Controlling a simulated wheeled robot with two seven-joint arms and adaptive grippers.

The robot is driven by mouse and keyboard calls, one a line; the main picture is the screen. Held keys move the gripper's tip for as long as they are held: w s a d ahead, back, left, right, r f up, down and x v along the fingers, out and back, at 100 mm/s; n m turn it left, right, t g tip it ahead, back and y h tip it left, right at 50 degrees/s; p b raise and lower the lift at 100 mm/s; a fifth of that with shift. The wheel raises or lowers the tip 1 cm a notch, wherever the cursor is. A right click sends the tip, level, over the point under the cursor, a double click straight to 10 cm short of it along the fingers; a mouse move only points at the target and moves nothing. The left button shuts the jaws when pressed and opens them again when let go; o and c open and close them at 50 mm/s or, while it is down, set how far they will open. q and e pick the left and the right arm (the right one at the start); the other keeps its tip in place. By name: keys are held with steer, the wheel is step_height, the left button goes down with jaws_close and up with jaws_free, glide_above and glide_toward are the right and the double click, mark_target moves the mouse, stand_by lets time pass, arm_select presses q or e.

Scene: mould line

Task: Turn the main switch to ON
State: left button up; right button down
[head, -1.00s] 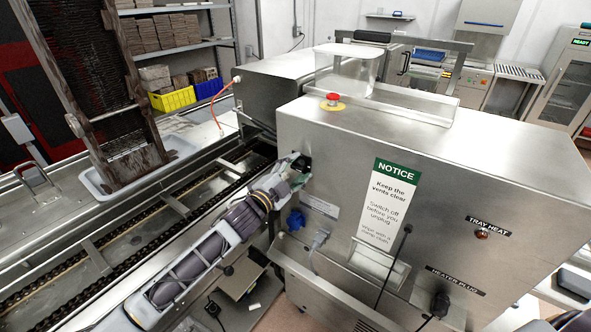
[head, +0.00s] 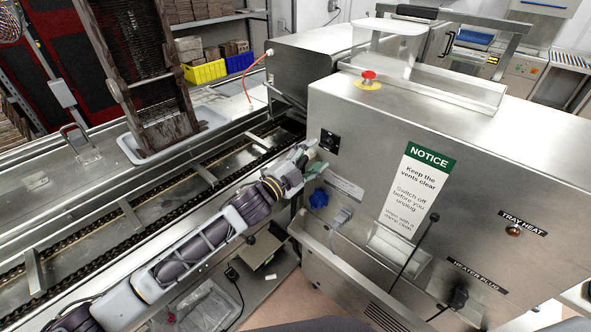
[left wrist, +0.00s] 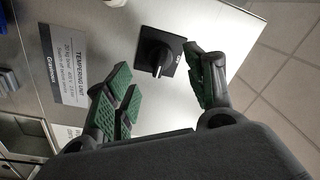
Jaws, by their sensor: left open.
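The main switch (head: 329,141) is a black square plate with a rotary knob on the steel machine's left end. The knob handle is turned away from that mark. My left gripper (head: 313,167) is just below and in front of the switch in the head view. My right gripper is not in view.
The steel machine (head: 450,130) carries a red stop button (head: 368,77), a notice label (head: 417,187) and a blue socket (head: 319,198). A grey plug (head: 341,216) sits below. A chain conveyor (head: 170,185) runs along the left.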

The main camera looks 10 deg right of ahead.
arm_select(q)
steer(key=v, duration=0.6)
steer(key=shift+s+a, duration=0.2)
steer(key=shift+a, duration=0.1)
steer(key=shift+f, duration=0.1)
stand_by(0.5)
